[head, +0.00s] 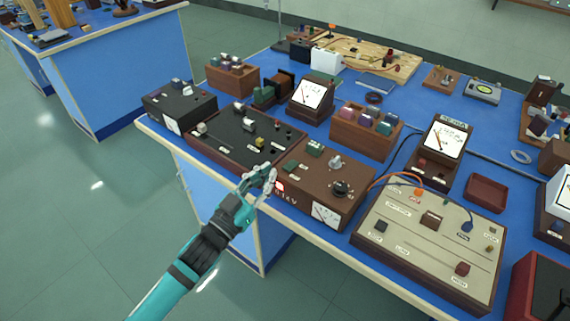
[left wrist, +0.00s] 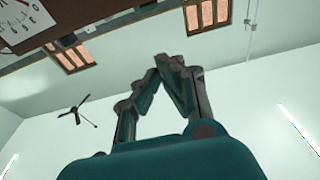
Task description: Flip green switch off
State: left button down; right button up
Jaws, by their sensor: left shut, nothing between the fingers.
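A brown control box (head: 305,192) stands at the front edge of the blue bench, with a small green piece (head: 315,148) on its top that looks like the green switch. Whether it is on or off is too small to tell. My left gripper (head: 270,174) is shut and empty, at the front left corner of the brown box. The green piece lies up and to the right of it, apart from the fingers. In the left wrist view, the closed fingertips (left wrist: 168,62) point up toward the ceiling. My right gripper is not in view.
A black panel box (head: 230,150) stands left of the brown box. A beige panel (head: 400,250) with wires stands to the right. Meters, a wooden block rack (head: 362,140) and other gear crowd the bench behind. In the wrist view, a meter face (left wrist: 18,18) shows at upper left.

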pick_arm(q)
jog(key=r+p, duration=0.1)
jog(key=r, duration=0.1)
send_over(285, 176)
jog(key=shift+w+d+f, duration=0.1)
jog(key=shift+w+d, duration=0.1)
jog(key=shift+w, duration=0.05)
notch_tip(285, 176, down, 3)
jog(key=shift+r, duration=0.1)
jog(key=shift+s+a+f, duration=0.2)
jog(key=shift+f, duration=0.55)
